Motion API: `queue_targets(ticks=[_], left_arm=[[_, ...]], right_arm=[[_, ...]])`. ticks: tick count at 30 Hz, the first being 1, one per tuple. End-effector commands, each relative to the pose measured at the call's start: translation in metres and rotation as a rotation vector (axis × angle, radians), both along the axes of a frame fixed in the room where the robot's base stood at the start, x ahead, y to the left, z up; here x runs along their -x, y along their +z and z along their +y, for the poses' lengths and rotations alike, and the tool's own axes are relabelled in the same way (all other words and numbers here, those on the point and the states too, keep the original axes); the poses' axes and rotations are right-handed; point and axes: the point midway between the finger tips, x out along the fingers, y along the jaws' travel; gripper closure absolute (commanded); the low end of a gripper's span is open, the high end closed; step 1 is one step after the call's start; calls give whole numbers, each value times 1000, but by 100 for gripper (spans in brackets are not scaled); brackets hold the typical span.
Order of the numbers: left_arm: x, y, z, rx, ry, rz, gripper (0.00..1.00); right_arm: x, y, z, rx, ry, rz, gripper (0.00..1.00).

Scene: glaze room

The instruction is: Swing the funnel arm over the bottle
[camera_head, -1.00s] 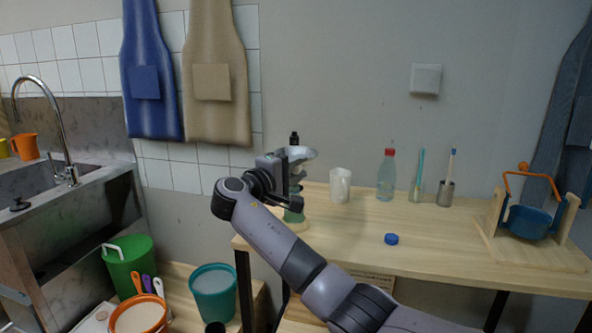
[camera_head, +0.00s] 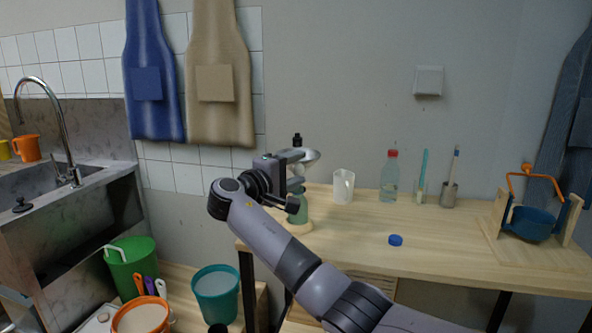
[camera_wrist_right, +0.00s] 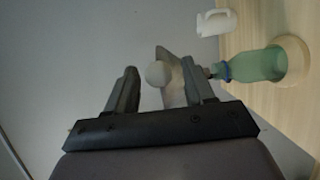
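The funnel stand is at the left end of the wooden table. Its pale grey funnel arm (camera_head: 304,156) sits high beside a dark post top (camera_head: 297,140). The green bottle (camera_head: 300,208) stands below on a round wooden base, partly hidden by my right gripper (camera_head: 284,186). In the right wrist view the bottle (camera_wrist_right: 258,65) shows at right with a blue collar. There my right gripper (camera_wrist_right: 147,68) has its fingers apart. A white ball knob (camera_wrist_right: 158,74) shows between them, nearer the right finger; contact cannot be told. My left gripper is out of view.
A white mug (camera_head: 343,187), a clear bottle with a red cap (camera_head: 389,180) and tool holders (camera_head: 448,194) stand behind. A blue cap (camera_head: 396,240) lies on clear tabletop (camera_head: 440,250). A wooden stand with a blue bowl (camera_head: 533,224) is at right.

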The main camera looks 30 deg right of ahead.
Motion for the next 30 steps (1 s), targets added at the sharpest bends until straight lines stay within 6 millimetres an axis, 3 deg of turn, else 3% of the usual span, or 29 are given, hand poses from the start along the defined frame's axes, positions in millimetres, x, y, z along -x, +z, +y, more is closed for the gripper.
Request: queue_targets(ticks=[7,19,30], left_arm=[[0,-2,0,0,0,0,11],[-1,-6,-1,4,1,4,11],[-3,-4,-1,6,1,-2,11]], right_arm=[[3,-1,7,0,-2,-1,47],[19,-1,63,-1,1,0,47],[21,0,69,0,0,0,47]])
